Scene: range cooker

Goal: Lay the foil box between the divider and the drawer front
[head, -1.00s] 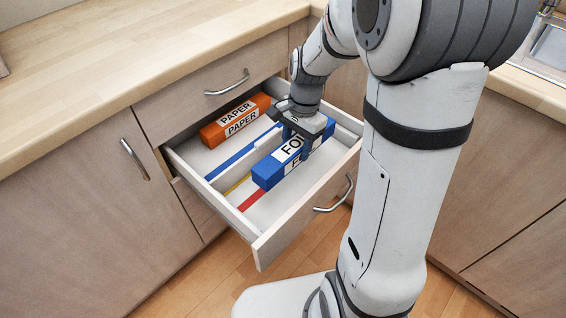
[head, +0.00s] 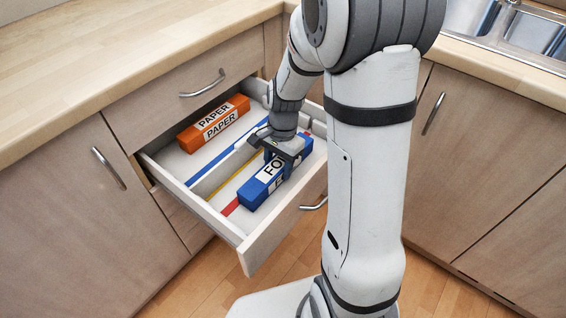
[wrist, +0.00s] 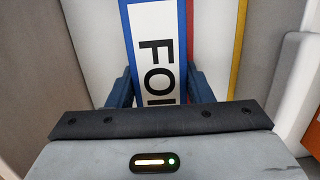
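The foil box (head: 262,187), blue with a white "FOIL" label, is in the open drawer, lengthwise between the white divider (head: 212,180) and the drawer front (head: 262,236). I cannot tell whether its underside touches the drawer floor. My gripper (head: 283,160) is over the box, pointing down, with a finger on each long side. In the wrist view the foil box (wrist: 157,50) fills the space between the fingers, which look closed against it. The divider (wrist: 291,88) stands to its right there, apart from it.
An orange paper box (head: 214,124) lies in the rear compartment, behind a blue stripe (head: 205,175). A yellow stripe (head: 222,187) and a red stripe (head: 230,207) run along the front compartment's floor. The worktop (head: 120,65) overhangs the drawer's back.

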